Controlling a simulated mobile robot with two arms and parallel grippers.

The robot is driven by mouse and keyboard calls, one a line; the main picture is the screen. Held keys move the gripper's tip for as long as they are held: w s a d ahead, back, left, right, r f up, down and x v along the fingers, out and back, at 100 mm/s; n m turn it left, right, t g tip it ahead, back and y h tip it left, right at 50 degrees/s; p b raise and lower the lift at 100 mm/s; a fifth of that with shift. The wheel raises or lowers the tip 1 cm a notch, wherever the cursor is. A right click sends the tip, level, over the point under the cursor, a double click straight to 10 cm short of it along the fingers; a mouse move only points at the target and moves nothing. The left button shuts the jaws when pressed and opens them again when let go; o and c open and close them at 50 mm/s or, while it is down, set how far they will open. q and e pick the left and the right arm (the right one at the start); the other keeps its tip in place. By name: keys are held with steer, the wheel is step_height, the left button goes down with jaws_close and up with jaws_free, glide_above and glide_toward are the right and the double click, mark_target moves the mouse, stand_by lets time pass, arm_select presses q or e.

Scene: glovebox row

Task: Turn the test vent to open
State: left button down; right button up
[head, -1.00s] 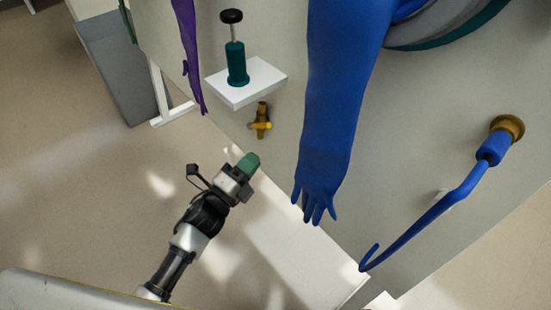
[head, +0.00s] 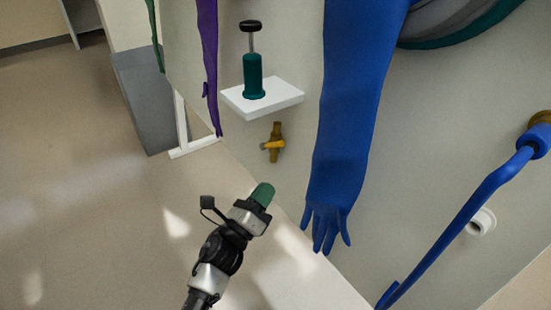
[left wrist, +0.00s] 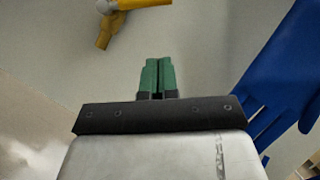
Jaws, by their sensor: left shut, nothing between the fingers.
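The test vent (head: 274,143) is a small brass valve with a yellow-orange lever handle on the grey panel, below a white shelf. The lever lies roughly sideways across the brass body. The vent (left wrist: 122,12) also shows at the top of the left wrist view, cut off by the frame edge. My left gripper (head: 264,193) has green fingertips, is shut and empty, and is below the vent, apart from it. In the left wrist view its green fingers (left wrist: 157,76) are together and point toward the panel. My right gripper is not in view.
A blue glove (head: 340,140) hangs from the panel just right of the vent, close to my left gripper. A white shelf (head: 262,98) with a green plunger pump (head: 253,78) juts out above. The floor at left is clear.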

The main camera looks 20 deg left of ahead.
mark_target(272, 145)
arm_select(q)
steer(key=w+r+p, duration=0.1)
steer(key=w+r, duration=0.3)
steer(key=w, duration=0.2)
steer(key=shift+w+d+r, duration=0.2)
steer(key=shift+w+r, duration=0.2)
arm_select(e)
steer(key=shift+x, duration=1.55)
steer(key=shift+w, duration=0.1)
